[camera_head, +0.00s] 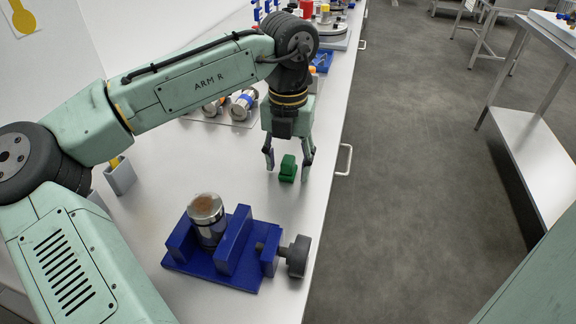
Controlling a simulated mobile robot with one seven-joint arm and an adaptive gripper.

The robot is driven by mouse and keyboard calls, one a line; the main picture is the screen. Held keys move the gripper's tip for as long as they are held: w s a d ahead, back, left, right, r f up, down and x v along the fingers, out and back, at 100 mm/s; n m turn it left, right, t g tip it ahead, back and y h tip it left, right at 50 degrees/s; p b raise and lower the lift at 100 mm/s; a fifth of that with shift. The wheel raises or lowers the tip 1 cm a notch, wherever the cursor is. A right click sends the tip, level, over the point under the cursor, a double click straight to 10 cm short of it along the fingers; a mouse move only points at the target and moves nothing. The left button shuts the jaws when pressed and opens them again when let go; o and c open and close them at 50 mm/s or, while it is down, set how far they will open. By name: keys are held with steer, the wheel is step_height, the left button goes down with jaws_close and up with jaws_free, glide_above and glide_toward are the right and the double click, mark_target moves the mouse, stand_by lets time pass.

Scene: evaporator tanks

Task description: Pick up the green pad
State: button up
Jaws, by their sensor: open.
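The green pad (288,168) is a small dark green block with a narrower raised top. It sits on the white bench close to its right edge. My gripper (288,163) points down over it and is open. One finger is to the left of the pad and the other is close to its right side. I cannot tell whether either finger touches the pad. The pad shows between the fingers and appears to rest on the bench.
A blue vise (212,270) with a dark knob holds a metal cylinder (207,222) in front. A grey holder (120,175) stands at left. Metal cylinders (243,104) lie behind my arm. A drawer handle (345,160) sticks out at the bench's right edge.

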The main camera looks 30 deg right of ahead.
mark_target(289, 159)
jaws_close()
stand_by(0.5)
steer(key=shift+r, duration=0.1)
steer(key=shift+r, duration=0.6)
step_height(289, 159, up, 2)
steer(key=shift+r+b, duration=0.1)
steer(key=shift+b, duration=0.5)
steer(key=s+a+r+b, duration=0.1)
steer(key=s+b, duration=0.2)
steer(key=s, duration=1.3)
steer(key=shift+a+r, duration=0.15)
steer(key=shift+r, duration=0.05)
steer(key=c, duration=0.7)
jaws_free()
steer(key=c, duration=0.4)
